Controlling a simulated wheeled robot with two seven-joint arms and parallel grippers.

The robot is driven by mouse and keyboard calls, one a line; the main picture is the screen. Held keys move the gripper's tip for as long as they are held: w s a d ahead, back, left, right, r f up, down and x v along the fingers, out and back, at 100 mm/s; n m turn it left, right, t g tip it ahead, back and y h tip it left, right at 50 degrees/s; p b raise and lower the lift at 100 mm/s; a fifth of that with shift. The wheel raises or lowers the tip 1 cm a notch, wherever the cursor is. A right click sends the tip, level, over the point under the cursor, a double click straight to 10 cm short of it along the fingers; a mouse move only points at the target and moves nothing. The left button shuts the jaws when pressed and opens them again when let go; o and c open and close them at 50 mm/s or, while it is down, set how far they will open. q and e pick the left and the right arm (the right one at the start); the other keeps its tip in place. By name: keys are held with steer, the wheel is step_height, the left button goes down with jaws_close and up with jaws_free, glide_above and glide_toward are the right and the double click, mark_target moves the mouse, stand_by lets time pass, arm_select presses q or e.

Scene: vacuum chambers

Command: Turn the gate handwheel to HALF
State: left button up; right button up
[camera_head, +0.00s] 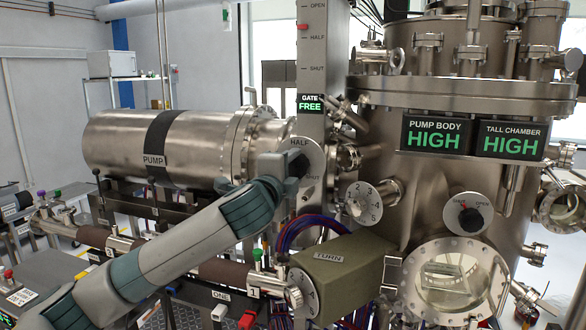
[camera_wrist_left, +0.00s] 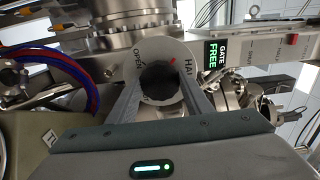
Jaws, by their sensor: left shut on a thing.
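The gate handwheel is a dark round knob that shows in the left wrist view (camera_wrist_left: 160,82), in front of a pale dial plate (camera_wrist_left: 187,50) lettered OPEN and HALF. A small red mark shows on the plate between the two words. In the head view the dial plate (camera_head: 312,150) shows HALF and SHUT; the knob is mostly hidden by my left gripper (camera_head: 297,163). The left gripper is shut on the knob, one finger on each side. On the upright gate scale (camera_head: 313,55), a red marker (camera_head: 303,27) sits between OPEN and HALF, closer to HALF. My right gripper is not in view.
The GATE sign (camera_head: 310,103) reads FREE. A numbered dial (camera_head: 362,202) and the green TURN box (camera_head: 345,270) are right of and below my gripper. The PUMP cylinder (camera_head: 200,145) lies behind my left arm. PUMP BODY and TALL CHAMBER signs (camera_head: 435,134) read HIGH.

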arm_select(q)
steer(key=m, duration=0.4)
steer(key=shift+m+p, duration=0.3)
steer(key=shift+p, duration=0.05)
steer(key=m, duration=0.4)
steer(key=shift+f+p, duration=0.1)
steer(key=shift+p, duration=0.25)
steer(key=shift+m, duration=0.3)
steer(key=o, duration=1.1)
steer(key=shift+c, duration=0.2)
steer(key=shift+s, duration=0.1)
